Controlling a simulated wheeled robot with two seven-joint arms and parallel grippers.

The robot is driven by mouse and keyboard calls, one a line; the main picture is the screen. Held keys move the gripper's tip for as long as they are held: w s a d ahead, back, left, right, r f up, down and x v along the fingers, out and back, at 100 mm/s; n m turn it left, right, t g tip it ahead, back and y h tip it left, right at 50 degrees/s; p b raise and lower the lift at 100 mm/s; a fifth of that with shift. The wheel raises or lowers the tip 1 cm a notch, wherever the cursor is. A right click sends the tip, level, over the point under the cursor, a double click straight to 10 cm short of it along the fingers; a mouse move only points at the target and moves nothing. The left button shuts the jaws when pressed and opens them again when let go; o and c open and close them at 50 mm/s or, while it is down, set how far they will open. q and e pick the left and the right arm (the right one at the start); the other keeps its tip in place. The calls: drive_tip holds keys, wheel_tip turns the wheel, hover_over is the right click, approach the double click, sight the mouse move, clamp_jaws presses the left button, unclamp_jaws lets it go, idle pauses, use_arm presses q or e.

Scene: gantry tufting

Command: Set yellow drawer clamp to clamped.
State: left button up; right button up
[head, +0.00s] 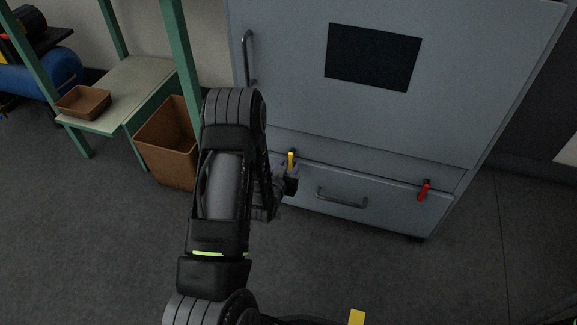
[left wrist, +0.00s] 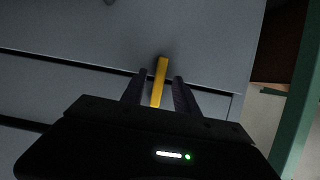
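The yellow drawer clamp (head: 291,160) is a small lever on the front of the grey cabinet, at the top left of the bottom drawer (head: 345,190). It points roughly up and down in the head view. In the left wrist view the yellow clamp (left wrist: 160,80) stands between the two dark fingers of my left gripper (left wrist: 160,88). A gap shows on each side, so the fingers are open around it. In the head view my left gripper (head: 287,178) is at the clamp, partly hidden by my arm. My right gripper is not in view.
A red clamp (head: 424,190) sits at the drawer's right end, and a drawer handle (head: 342,199) is between the clamps. A brown bin (head: 168,143) and a green-framed bench (head: 125,90) stand left of the cabinet. The floor in front is clear.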

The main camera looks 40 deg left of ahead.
use_arm(q)
drive_tip(key=p+v, duration=0.2)
drive_tip(key=v, duration=0.5)
drive_tip(key=shift+s, duration=0.15)
idle(0.3)
